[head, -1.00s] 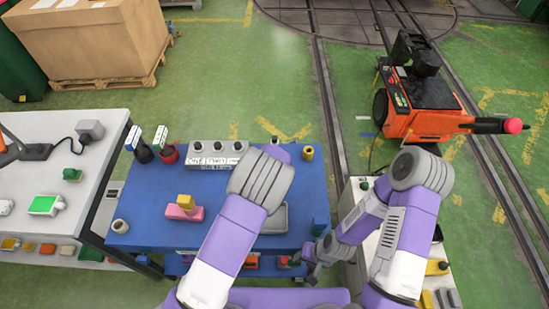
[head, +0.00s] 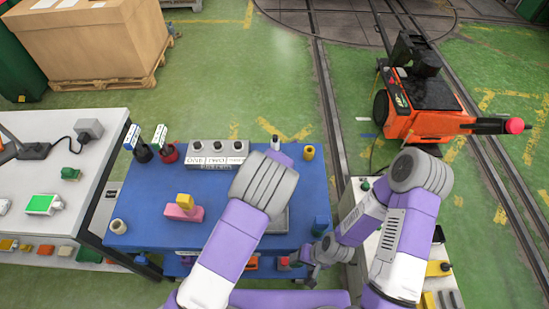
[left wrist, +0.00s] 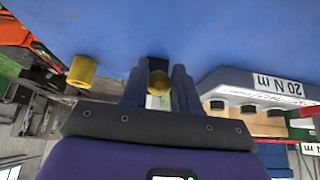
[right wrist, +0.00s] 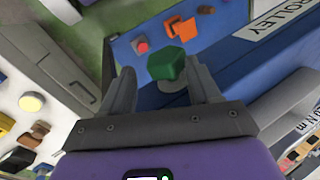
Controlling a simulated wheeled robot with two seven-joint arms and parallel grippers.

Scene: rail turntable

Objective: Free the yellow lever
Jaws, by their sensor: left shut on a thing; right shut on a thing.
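I cannot make out for certain which thing is the yellow lever. A yellow block (head: 437,268) sits on the bench at the lower right. My left gripper (left wrist: 158,88) is shut on a slim tool with a round yellowish end (left wrist: 158,84), above the blue trolley top (head: 145,200). My arm hides most of it in the head view, where a pale peg (head: 275,142) shows beyond. My right gripper (head: 310,275) is low at the trolley's right side. In the right wrist view a green block (right wrist: 166,64) lies between its fingers; their contact is unclear.
A grey labelled holder (head: 217,153), a red pot (head: 170,154), a yellow cylinder (head: 308,152) and a pink block (head: 183,213) stand on the trolley. An orange wheeled machine (head: 420,115) stands by the rails.

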